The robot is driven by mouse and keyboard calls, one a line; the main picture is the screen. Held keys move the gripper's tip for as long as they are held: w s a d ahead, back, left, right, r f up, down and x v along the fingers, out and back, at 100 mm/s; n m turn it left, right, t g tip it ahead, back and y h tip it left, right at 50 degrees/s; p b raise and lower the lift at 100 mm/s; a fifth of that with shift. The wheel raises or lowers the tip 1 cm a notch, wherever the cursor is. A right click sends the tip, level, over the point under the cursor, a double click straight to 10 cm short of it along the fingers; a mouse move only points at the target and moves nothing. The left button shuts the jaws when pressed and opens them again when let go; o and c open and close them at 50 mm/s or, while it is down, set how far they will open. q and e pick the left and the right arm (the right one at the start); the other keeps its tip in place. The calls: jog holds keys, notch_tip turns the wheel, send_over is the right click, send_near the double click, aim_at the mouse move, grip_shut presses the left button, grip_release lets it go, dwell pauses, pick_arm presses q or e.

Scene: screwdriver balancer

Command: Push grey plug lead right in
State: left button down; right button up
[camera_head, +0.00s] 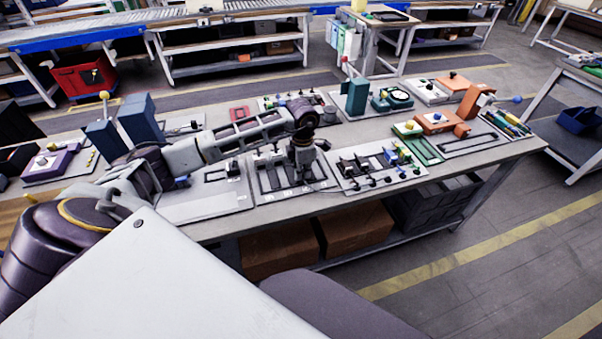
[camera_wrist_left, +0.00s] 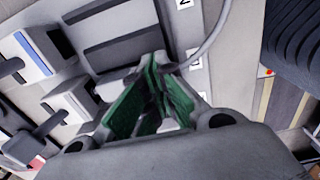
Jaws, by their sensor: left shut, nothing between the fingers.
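My left gripper (camera_head: 305,170) points down over a pale board (camera_head: 262,190) with dark slots, near the middle of the bench. In the left wrist view its green-padded fingers (camera_wrist_left: 158,64) come together at the tips, with nothing seen held. A thin grey lead (camera_wrist_left: 218,38) curves down from the top and passes behind the fingertips. Its plug end is hidden there, so I cannot tell how deep it sits. White socket blocks (camera_wrist_left: 70,100) with dark-handled plugs stand left of the fingers. My right gripper is not in view.
Right of the gripper, another white board (camera_head: 408,174) carries several small plugs and switches. Blue blocks (camera_head: 138,118) stand to the left. Orange and green fixtures (camera_head: 468,103) stand at the right end of the bench. Cardboard boxes (camera_head: 355,232) sit on the shelf below.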

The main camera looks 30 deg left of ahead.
pick_arm(q)
jog(key=shift+s+d, duration=0.3)
dwell(0.4)
notch_tip(320, 180, up, 7)
jog(key=p, duration=0.4)
dwell(0.7)
jog(key=shift+a, duration=0.1)
